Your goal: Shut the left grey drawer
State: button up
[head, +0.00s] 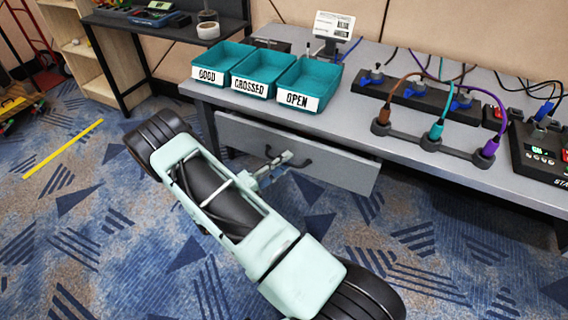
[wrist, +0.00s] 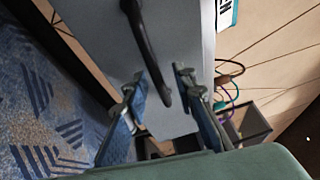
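The grey drawer (head: 340,174) is under the grey table; its front stands out from the table, with a dark gap above it at the left. It has a dark curved handle (head: 301,160). My gripper (head: 284,163) is in front of the drawer, near the handle. In the wrist view the grey drawer front (wrist: 100,42) fills the upper middle, and the black handle (wrist: 147,50) runs down toward the space between my fingers. My gripper (wrist: 162,90) is open, its two fingers apart. Whether the fingers touch the drawer front or handle I cannot tell.
Teal bins marked GOOD (head: 210,76), CROSSED (head: 250,87) and OPEN (head: 298,100) stand on the grey table (head: 400,135). Cables and connector blocks (head: 435,145) lie to the right. A dark side table (head: 165,28) and a wooden shelf (head: 80,50) stand at left.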

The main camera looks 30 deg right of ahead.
jog(key=shift+d, duration=0.1)
grip_shut()
dwell(0.3)
jog(key=w+d, duration=0.2)
jog(key=d, duration=0.1)
jog(key=shift+w+d+b, duration=0.2)
jog(key=shift+w+b, duration=0.1)
jog(key=shift+w, duration=0.2)
jog(key=shift+c, duration=0.5)
grip_release()
jog(key=shift+d, duration=0.1)
jog(key=shift+o, duration=0.5)
